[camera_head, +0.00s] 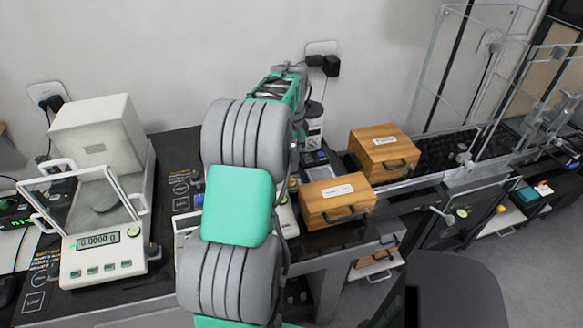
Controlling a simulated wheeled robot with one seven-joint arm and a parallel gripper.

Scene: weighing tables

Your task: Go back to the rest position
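My arm, with grey ribbed joints and a green cover, rises through the middle of the camera_head view and reaches over the black weighing table (165,225). Its far end, near the wall, shows green and grey parts. The fingertips of my gripper are hidden behind the arm, so I cannot tell whether it is open or shut or whether it holds anything.
A balance (100,250) reading 0.0000 g stands at left with a white box (95,130) behind it. Two wooden boxes, a nearer one (320,205) and a farther one (385,150), stand right of my arm. A clear-panelled frame (450,70) is at far right. Floor (535,275) shows at lower right.

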